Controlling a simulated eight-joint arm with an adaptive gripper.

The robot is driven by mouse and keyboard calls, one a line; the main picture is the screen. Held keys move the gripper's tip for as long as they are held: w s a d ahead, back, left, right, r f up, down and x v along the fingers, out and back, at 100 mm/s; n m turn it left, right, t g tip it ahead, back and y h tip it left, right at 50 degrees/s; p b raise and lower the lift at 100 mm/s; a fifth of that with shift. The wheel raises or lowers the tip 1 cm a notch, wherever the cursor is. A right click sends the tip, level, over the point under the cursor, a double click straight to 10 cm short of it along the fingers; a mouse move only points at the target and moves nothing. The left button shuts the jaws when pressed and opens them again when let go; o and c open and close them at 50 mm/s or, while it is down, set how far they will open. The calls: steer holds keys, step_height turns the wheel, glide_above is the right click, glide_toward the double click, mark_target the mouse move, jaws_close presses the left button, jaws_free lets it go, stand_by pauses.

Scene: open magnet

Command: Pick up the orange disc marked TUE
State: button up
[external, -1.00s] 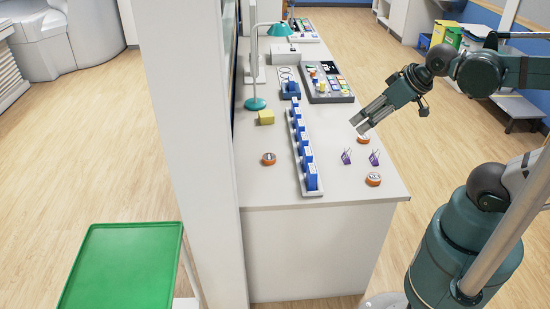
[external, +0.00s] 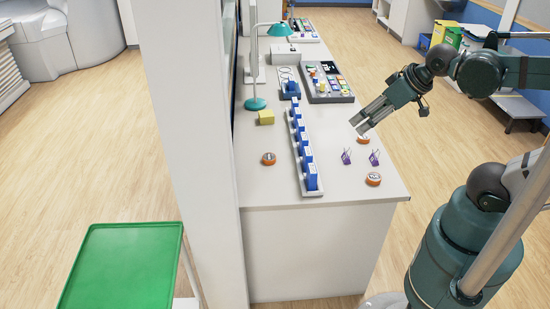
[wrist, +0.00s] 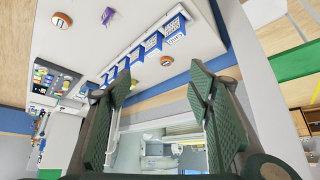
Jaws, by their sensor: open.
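Three round orange discs with pale labels lie on the white counter in the external view. One disc (external: 268,159) is left of the blue boxes, one (external: 373,179) is near the front right corner, and one (external: 363,140) is just below my gripper tips. The labels are too small to read, so I cannot tell which is marked TUE. The wrist view shows two discs, one (wrist: 62,20) near a purple stand and one (wrist: 167,60) beyond the blue boxes. My gripper (external: 359,126) is open and empty above the counter's right edge; its fingers (wrist: 160,82) are spread in the wrist view.
A row of blue boxes (external: 306,157) runs along the counter (external: 335,188). Two purple stands (external: 346,157) (external: 374,158) stand near the discs. A yellow block (external: 266,117), a teal lamp (external: 256,103) and a grey tray (external: 338,97) are farther back. A green tray (external: 120,265) is at lower left.

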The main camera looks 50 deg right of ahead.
steer(key=n+g+b, duration=0.4)
steer(key=n+g, duration=0.3)
steer(key=n, duration=0.7)
glide_above(374, 177)
steer(key=f, duration=2.3)
steer(key=shift+w+a+f, duration=0.2)
steer(key=shift+a+f, duration=0.05)
steer(key=shift+f, duration=0.15)
steer(key=shift+s+d+f, duration=0.25)
steer(key=shift+s+f, duration=0.05)
steer(key=shift+f, duration=0.15)
steer(key=shift+f, duration=0.1)
steer(key=shift+f+b, duration=0.35)
steer(key=shift+f, duration=0.85)
steer(key=shift+w+a+f+b, duration=0.1)
steer(key=shift+f+b, duration=0.5)
steer(key=shift+f, duration=0.7)
steer(key=shift+w+f+b, duration=0.1)
steer(key=shift+f+b, duration=0.45)
steer(key=shift+f, duration=0.75)
